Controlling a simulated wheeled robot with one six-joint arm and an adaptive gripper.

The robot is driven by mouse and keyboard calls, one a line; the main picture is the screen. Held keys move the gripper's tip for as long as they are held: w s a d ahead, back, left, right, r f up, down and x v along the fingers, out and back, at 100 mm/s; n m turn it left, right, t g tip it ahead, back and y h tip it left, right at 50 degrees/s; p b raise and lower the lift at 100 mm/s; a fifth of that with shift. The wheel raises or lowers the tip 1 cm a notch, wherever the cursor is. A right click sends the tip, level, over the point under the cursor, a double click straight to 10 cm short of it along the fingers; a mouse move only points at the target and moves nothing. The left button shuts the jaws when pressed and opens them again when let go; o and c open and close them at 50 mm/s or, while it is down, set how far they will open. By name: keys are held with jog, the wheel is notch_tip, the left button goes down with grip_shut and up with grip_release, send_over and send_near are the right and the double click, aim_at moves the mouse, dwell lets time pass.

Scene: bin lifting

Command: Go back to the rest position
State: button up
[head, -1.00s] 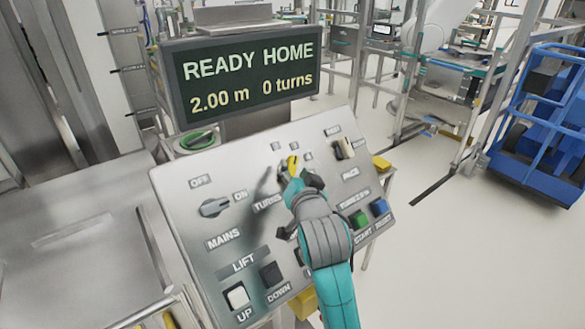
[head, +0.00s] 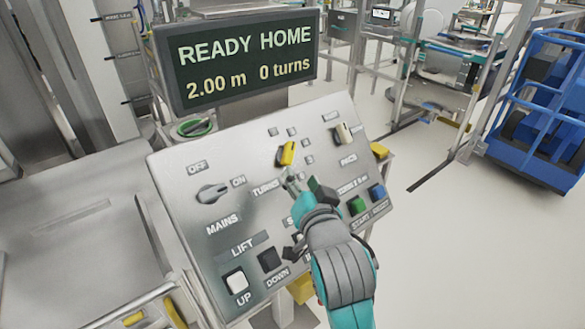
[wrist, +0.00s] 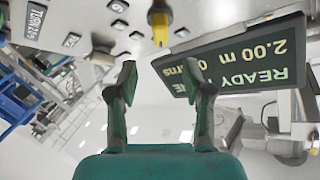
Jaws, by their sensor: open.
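My gripper (head: 306,188) hangs in front of the tilted grey control panel (head: 185,160), just below the yellow TURNS knob (head: 286,153). In the wrist view my gripper (wrist: 163,85) has its two fingers apart with nothing between them. The yellow knob (wrist: 160,22) shows there beyond the fingertips, apart from them. In the head view my gripper and forearm hide part of the panel's lower middle. The display (head: 245,65) reads READY HOME, 2.00 m, 0 turns.
The panel also bears a MAINS knob (head: 212,193), a white UP button (head: 236,281), a dark DOWN button (head: 270,260), a green button (head: 356,206) and a blue button (head: 377,192). A blue cart (head: 540,120) stands at the right. Open floor (head: 450,240) lies right of the panel.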

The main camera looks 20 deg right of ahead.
jog(key=s+f+n+y, duration=0.2)
jog(key=s+f+n, duration=0.3)
jog(key=s+f, duration=1.45)
jog(key=s+f+n, duration=0.1)
jog(key=s+f, duration=0.1)
jog(key=s, duration=0.9)
jog(key=s+d+f+n+g, duration=0.1)
jog(key=s+f, duration=0.1)
jog(key=s, duration=0.9)
jog(key=shift+s+g, duration=0.3)
